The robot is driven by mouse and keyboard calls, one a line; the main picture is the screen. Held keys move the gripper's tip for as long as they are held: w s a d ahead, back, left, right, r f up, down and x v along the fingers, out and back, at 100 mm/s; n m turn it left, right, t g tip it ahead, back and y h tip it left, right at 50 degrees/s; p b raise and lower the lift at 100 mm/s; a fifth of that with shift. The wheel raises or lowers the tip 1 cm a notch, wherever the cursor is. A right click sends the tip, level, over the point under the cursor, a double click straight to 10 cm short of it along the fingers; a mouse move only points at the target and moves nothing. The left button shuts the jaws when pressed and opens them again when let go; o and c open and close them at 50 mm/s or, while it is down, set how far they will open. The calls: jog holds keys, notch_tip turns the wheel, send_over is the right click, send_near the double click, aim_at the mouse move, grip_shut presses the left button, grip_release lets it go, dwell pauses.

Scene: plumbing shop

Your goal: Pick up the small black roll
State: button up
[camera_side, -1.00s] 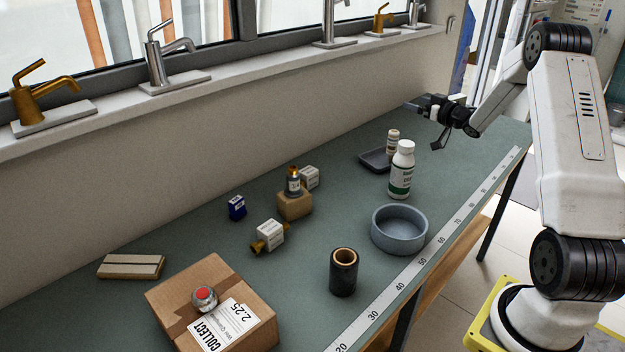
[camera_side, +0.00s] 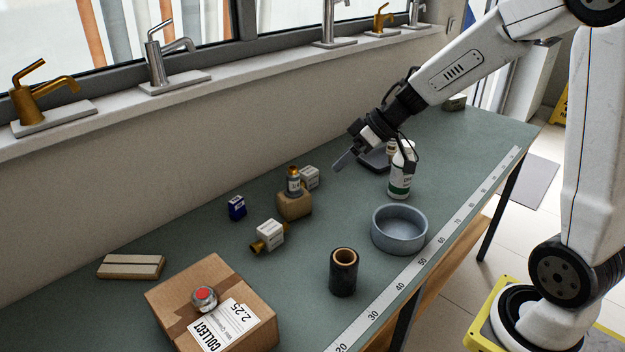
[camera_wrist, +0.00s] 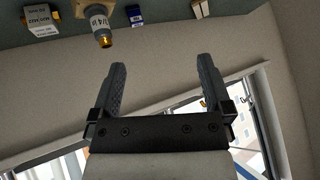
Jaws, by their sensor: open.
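The small black roll (camera_side: 343,273) stands upright on the green bench near its front edge, with a tan core showing at its top. It does not show in the wrist view. My gripper (camera_side: 342,160) is in the air over the middle of the bench, behind and above the roll and well apart from it. In the wrist view my gripper (camera_wrist: 162,88) has its two fingers spread with nothing between them.
A blue-grey bowl (camera_side: 399,247) stands right of the roll, and a white bottle (camera_side: 400,183) stands behind it. A carton (camera_side: 238,330) with a red-topped item (camera_side: 204,298) is at front left. A ruler strip (camera_side: 416,274) runs along the front edge.

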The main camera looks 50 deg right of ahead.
jog(key=n+g+h, duration=0.2)
send_over(351, 249)
jog(key=shift+s+a+h, duration=0.6)
jog(key=shift+s, duration=0.45)
jog(key=shift+f, duration=5.75)
jog(key=shift+w+f, duration=0.1)
jog(key=shift+f, duration=0.05)
jog(key=shift+x, duration=1.1)
jog(key=shift+f, duration=0.25)
jog(key=shift+x, duration=2.4)
